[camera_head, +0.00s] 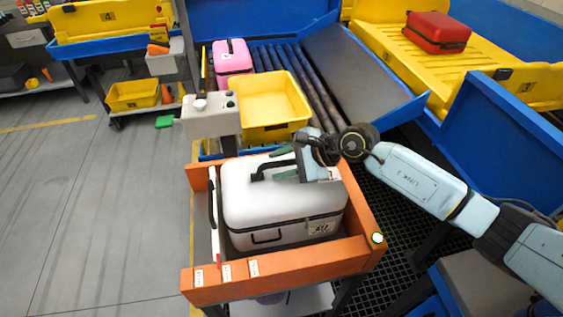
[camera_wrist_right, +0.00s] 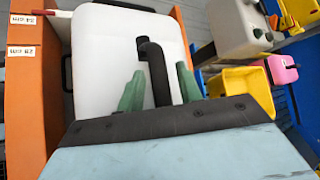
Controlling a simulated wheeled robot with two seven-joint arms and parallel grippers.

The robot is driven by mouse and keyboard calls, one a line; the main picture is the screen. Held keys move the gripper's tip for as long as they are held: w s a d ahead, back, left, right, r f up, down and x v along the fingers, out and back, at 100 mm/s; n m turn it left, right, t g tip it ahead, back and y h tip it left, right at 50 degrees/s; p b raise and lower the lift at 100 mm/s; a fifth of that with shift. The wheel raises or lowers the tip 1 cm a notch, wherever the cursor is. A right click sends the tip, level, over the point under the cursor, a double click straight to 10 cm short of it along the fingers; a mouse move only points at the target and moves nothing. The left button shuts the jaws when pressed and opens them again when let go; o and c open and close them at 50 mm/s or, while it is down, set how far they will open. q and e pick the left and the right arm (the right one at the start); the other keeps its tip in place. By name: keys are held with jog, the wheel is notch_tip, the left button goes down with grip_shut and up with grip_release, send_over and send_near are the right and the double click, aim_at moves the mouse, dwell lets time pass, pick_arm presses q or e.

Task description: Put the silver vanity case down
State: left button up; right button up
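The silver vanity case (camera_head: 265,205), pale with rounded edges, stands upright inside the orange-walled frame (camera_head: 290,280). It also shows in the right wrist view (camera_wrist_right: 105,45), where its black top handle (camera_wrist_right: 155,70) lies between my fingers. My right gripper (camera_head: 284,164) is over the case lid with its green fingers spread on either side of the handle. In the right wrist view my right gripper (camera_wrist_right: 160,88) looks open, with narrow gaps beside the handle. The case's underside is hidden by the frame walls. My left gripper is not in view.
Behind the frame, a yellow tray (camera_head: 262,108) and a pink case (camera_head: 232,57) sit on the roller conveyor (camera_head: 312,85). A red case (camera_head: 437,32) lies on a yellow slatted belt at the right. A grey control box (camera_head: 210,115) stands close at the frame's back left.

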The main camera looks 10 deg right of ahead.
jog(key=shift+d+r, duration=0.15)
jog(key=v, duration=1.1)
jog(key=shift+s+d+r+b, duration=0.2)
jog(key=shift+b, duration=0.25)
